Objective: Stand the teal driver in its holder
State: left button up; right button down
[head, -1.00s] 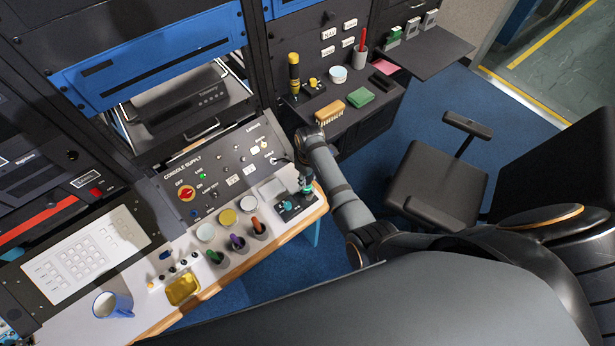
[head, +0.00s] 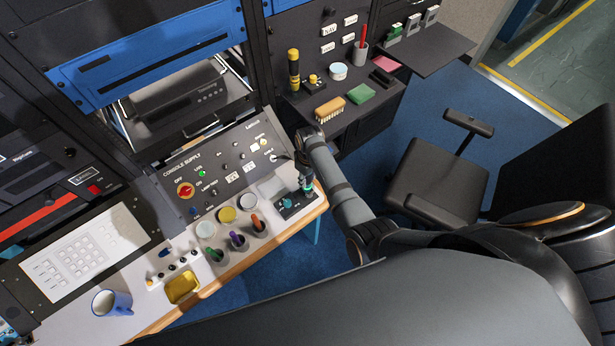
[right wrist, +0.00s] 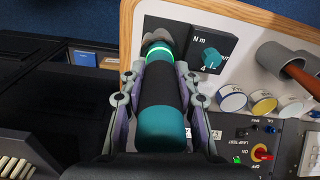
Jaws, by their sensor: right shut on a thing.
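The teal driver (right wrist: 161,122), teal with a black grip band, is between the fingers of my right gripper (right wrist: 155,85) in the right wrist view. The gripper is shut on it. In the head view my right gripper (head: 306,178) is at the right end of the console desk, over the holder. The holder is a black block (head: 294,208) with a teal knob, marked "N m"; it also shows in the right wrist view (right wrist: 225,42). The driver's far end overlaps the block's left edge there. I cannot tell whether it is seated. My left gripper is not in view.
Grey cups (head: 258,231) holding coloured-handled tools stand left of the holder, with several round tins (head: 227,214). A yellow tray (head: 182,288) and blue mug (head: 112,303) are farther left. The console panel (head: 225,165) rises behind. The desk's wooden edge (head: 270,249) is close.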

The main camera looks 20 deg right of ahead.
jog(key=c, duration=0.9)
grip_release()
jog(key=shift+r, duration=0.1)
notch_tip(320, 180, up, 12)
jog(key=shift+s+d+f, duration=0.1)
jog(key=shift+s+d, duration=0.05)
